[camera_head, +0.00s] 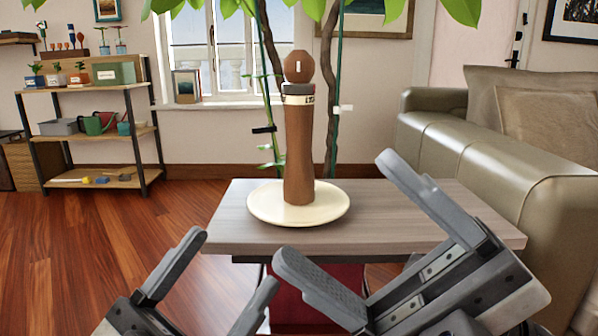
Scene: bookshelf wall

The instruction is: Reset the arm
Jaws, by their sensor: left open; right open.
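My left gripper (222,275) is open and empty at the bottom left, in front of the table's near left corner. My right gripper (335,215) is open and empty at the lower right. Its fingers spread wide, one overlapping the table's right part and one its front edge. No object is between the fingers of either gripper.
A small wooden table (400,222) stands ahead, with a cream plate (264,210) bearing a tall brown pepper mill (299,150). A green sofa (470,150) is at the right. A shelf (95,177) stands far left. Wooden floor (60,250) is clear at left.

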